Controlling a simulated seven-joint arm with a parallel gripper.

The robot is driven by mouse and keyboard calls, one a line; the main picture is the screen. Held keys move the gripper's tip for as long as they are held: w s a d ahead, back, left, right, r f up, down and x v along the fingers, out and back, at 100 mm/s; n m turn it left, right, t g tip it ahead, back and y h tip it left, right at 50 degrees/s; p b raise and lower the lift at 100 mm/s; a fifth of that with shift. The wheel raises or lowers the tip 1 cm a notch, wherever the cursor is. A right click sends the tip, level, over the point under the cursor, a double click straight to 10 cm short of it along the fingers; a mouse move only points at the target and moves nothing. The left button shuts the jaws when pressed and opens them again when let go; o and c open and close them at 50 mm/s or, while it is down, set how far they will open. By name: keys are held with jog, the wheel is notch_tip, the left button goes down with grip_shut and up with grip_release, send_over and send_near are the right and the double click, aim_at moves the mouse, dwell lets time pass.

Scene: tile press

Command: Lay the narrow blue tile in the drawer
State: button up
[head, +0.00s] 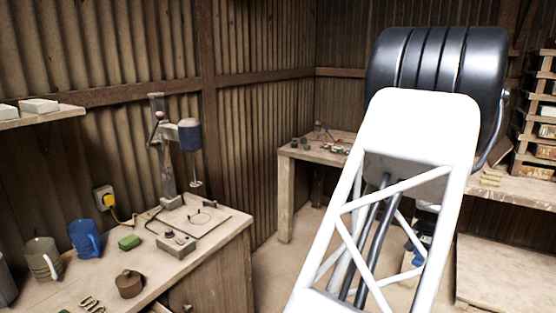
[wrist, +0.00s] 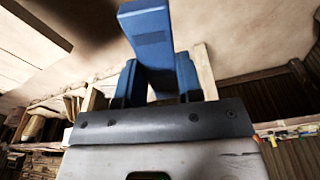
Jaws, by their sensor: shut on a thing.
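In the wrist view my gripper (wrist: 157,62) is shut on the narrow blue tile (wrist: 149,30). The tile is a flat blue strip between the two blue fingers, and its free end reaches past the fingertips to the top edge of the picture. In the head view my white lattice arm fills the right half, and I cannot make out the gripper or the tile there.
The left bench (head: 215,255) holds a drill press (head: 168,150), blue mug (head: 85,238), grey mug (head: 43,259), green block (head: 129,242) and round brown pot (head: 129,284). A second bench (head: 300,153) stands at the back. Floor shows between them.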

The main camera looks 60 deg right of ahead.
jog(key=w+r+n, duration=0.3)
jog(key=w+r, duration=0.1)
jog(key=w, duration=1.5)
jog(key=w+r+n, duration=0.3)
jog(key=w+n, duration=0.1)
jog(key=w, duration=1.6)
jog(key=w+a+r+n, duration=0.2)
jog(key=w+a, duration=0.4)
jog(key=w, duration=0.5)
jog(key=w+a+r+n+t, duration=0.1)
jog(key=w+a+r+n, duration=0.1)
jog(key=w+a, duration=0.4)
jog(key=w+a+r+n, duration=0.2)
jog(key=w+a+r, duration=0.2)
jog(key=w, duration=1.2)
jog(key=shift+a+y, duration=0.3)
jog(key=shift+a, duration=1.2)
